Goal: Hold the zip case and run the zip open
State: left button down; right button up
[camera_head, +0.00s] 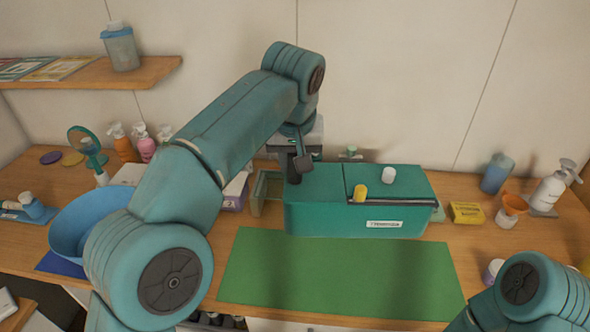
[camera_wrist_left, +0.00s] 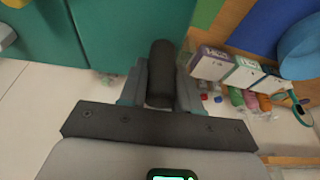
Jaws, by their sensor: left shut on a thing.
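The teal zip case (camera_head: 330,215) stands on the counter behind a green mat, with a white label on its front. A dark zip line (camera_head: 400,201) runs along the right part of its upper front edge. A yellow knob (camera_head: 360,192) sits at the left end of that line. My left gripper (camera_head: 298,162) is at the case's top left end, shut on a dark cylindrical grip (camera_wrist_left: 161,72), which shows between the fingers in the left wrist view. The case's teal surface (camera_wrist_left: 130,30) lies just beyond it. My right arm shows at the lower right; its gripper is out of view.
The green mat (camera_head: 340,275) in front of the case is bare. A white cylinder (camera_head: 388,174) stands on the case top. A blue bowl (camera_head: 85,225) and bottles are at left. A yellow box (camera_head: 467,213), orange funnel (camera_head: 514,204) and pump bottle (camera_head: 549,190) are at right.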

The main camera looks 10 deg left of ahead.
dwell(0.3)
pick_arm(q)
notch_tip(320, 180, down, 20)
jog(key=b, duration=1.5)
jog(key=shift+r, duration=0.25)
pick_arm(e)
notch_tip(320, 180, down, 15)
pick_arm(q)
jog(key=shift+f, duration=0.25)
pick_arm(e)
jog(key=shift+f, duration=0.2)
jog(key=shift+o, duration=0.3)
